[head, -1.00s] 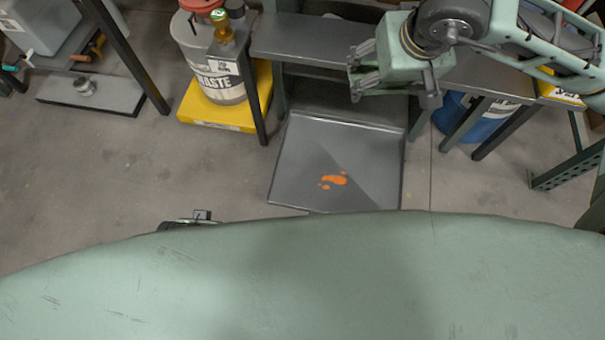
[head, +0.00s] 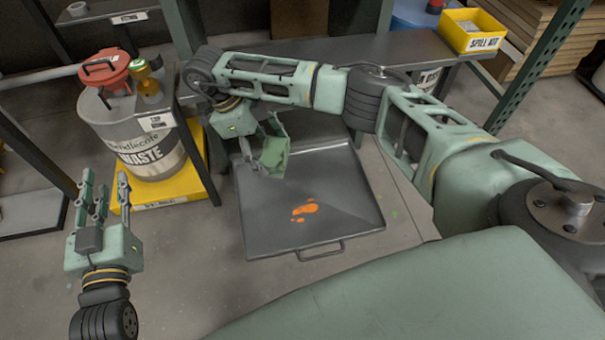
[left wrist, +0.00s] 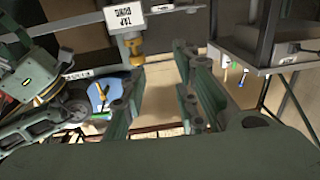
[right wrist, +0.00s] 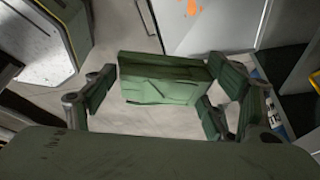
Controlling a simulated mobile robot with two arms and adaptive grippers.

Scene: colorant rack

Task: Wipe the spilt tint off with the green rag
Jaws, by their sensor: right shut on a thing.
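The orange spilt tint (head: 304,211) lies as a few blots on the grey metal tray (head: 345,222), and part of it shows at the top of the right wrist view (right wrist: 194,6). The green rag (head: 274,157) is held in my right gripper (head: 262,150), over the tray's back left part, apart from the spill. In the right wrist view the folded rag (right wrist: 165,80) sits between the fingers. My left gripper (head: 103,205) is open and empty, fingers upward, left of the tray.
A grey waste can (head: 150,148) with a red lid stands on a yellow base (head: 197,178) left of the tray. A dark bench (head: 330,52) runs behind. A yellow spill kit bin (head: 472,35) sits at the back right. The tray's front has a handle (head: 320,253).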

